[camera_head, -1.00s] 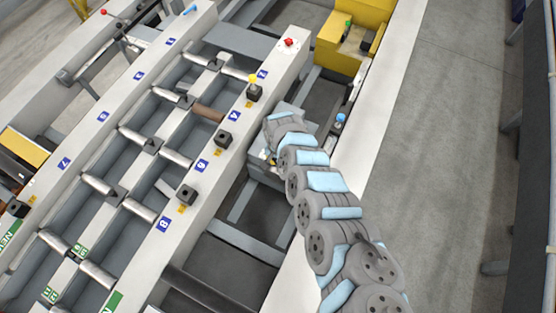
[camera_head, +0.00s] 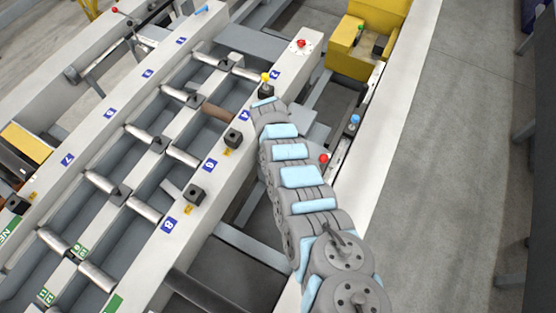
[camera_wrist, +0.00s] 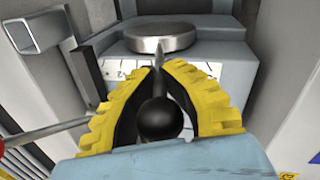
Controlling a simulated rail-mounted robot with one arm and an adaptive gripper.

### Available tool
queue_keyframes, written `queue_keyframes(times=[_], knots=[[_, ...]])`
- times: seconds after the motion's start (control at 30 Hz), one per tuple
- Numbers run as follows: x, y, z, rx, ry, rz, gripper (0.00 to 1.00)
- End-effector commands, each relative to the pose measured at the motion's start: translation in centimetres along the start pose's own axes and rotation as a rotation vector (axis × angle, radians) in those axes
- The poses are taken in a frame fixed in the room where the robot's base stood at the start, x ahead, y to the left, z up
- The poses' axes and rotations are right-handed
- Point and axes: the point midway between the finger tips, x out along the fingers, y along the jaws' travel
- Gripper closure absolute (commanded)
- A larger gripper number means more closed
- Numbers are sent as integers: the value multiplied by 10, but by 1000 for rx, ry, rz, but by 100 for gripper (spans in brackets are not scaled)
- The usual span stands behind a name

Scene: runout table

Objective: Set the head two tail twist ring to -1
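In the wrist view, my gripper's two yellow ridged fingers with black inner faces (camera_wrist: 157,72) curve around a black ball knob (camera_wrist: 160,120). A tapered metal rod (camera_wrist: 159,62) runs from the knob out between the fingertips. Firm contact cannot be told. Behind the tips is a grey machine head with a round metal disc (camera_wrist: 162,40) and a white marked strip (camera_wrist: 200,72) below it. No ring reading is legible, and I cannot tell which part is the twist ring.
A red-knobbed lever (camera_wrist: 45,134) reaches in at the wrist view's left. In the head view, a red knob (camera_head: 323,158) and a blue knob (camera_head: 354,118) stand right of my arm. Open floor (camera_head: 455,150) lies right.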

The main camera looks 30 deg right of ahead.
Motion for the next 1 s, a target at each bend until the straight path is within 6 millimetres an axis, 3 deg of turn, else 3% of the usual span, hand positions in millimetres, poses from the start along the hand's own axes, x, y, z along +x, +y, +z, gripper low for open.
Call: queue_keyframes(times=[0.17,0.3,0.33,0.77,1.0], knots=[[0,-1,1,-2,-3,-1,100],[0,0,1,-2,-3,-1,64],[0,0,1,-2,-3,0,61],[-6,0,0,-1,-1,-1,61],[-29,0,-1,2,1,-4,61]])
